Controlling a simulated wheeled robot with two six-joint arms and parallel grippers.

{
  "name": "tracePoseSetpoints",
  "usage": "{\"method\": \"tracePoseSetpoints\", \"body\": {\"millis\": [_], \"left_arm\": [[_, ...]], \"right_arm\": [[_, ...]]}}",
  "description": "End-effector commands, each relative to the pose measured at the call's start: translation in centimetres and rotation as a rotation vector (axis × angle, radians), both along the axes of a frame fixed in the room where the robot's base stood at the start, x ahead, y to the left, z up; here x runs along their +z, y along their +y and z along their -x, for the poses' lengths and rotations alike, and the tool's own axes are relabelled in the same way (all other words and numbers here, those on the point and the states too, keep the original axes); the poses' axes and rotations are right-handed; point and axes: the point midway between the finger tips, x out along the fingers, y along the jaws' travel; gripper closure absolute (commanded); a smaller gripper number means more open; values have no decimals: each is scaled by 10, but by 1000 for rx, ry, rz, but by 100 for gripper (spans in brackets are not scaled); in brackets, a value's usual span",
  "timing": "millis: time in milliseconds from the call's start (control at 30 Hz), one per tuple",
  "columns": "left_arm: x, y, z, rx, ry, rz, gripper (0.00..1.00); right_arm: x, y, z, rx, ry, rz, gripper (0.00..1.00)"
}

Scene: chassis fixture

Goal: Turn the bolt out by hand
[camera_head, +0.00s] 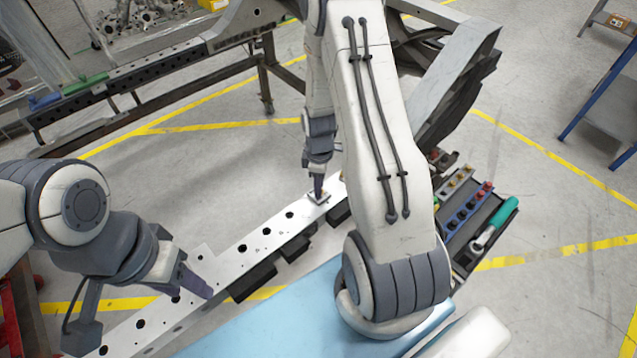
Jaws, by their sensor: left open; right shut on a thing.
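My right gripper (318,188) points down onto the long silver chassis rail (228,262), near the rail's far end. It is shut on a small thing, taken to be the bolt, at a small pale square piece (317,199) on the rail. The bolt itself is hidden by the fingers and too small to make out. My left gripper (142,308) is open and empty over the near part of the rail, its two fingers wide apart. The rail has a row of dark round holes.
A black tray (497,236) at the right holds coloured bits and a green-handled tool (497,222). A light blue surface (262,325) lies in front of the rail. Another holed rail (150,68) on a dark frame stands behind. Dark blocks (252,281) sit along the rail's side.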

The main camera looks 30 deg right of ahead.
Motion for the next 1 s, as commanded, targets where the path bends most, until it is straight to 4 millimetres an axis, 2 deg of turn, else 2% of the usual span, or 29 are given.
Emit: {"method": "tracePoseSetpoints", "body": {"millis": [100, 467, 1000], "left_arm": [[2, 0, 0, 0, 0, 0, 50], [3, 0, 0, 0, 0, 0, 50], [17, 0, 0, 0, 0, 0, 50]], "right_arm": [[1, 0, 0, 69, 0, 0, 100], [1, 0, 0, 118, 0, 0, 100], [4, 0, 0, 927, 0, 0, 100]]}}
